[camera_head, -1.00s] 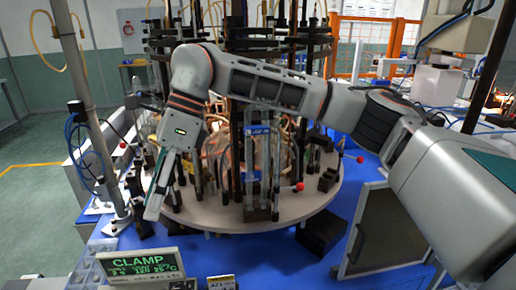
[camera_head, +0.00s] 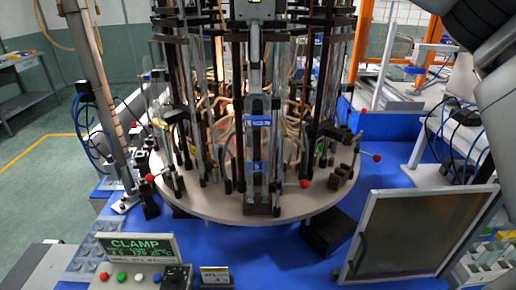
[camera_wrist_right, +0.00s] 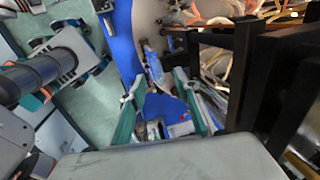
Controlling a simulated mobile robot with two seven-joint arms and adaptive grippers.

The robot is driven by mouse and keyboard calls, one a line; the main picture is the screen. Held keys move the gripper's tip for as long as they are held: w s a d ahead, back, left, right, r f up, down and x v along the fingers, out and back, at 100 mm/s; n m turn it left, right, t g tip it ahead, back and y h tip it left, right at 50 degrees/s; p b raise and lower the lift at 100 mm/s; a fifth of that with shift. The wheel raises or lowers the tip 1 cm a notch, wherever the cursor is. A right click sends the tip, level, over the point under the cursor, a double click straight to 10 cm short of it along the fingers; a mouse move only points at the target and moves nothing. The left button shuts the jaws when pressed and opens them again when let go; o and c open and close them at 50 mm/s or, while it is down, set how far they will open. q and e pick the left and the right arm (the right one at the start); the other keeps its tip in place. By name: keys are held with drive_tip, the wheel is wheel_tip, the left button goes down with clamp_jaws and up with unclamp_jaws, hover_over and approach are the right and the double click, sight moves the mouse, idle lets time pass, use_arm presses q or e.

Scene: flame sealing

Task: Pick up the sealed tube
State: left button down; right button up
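My right gripper (camera_head: 254,82) points down from the top middle of the head view, in front of the carousel's front station. In the right wrist view its two teal-edged fingers (camera_wrist_right: 164,100) stand apart, with no tube visibly held between them. The front station (camera_head: 258,145) is an upright fixture with blue labels, below the fingers. Several clear glass tubes stand upright among the black holders; one is at the left (camera_head: 197,95). I cannot tell which is the sealed tube, and the gripper covers part of the front station. My left gripper is out of view.
The round carousel plate (camera_head: 225,208) carries dark posts, clamps and red-knobbed levers. A metal post (camera_head: 100,90) stands left. A CLAMP display (camera_head: 140,247), a black box (camera_head: 327,232) and a framed dark panel (camera_head: 420,235) are at the front.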

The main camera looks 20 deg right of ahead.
sight(257, 95)
drive_tip(key=f, duration=0.5)
drive_tip(key=shift+w+d, duration=0.25)
drive_tip(key=shift+w, duration=0.1)
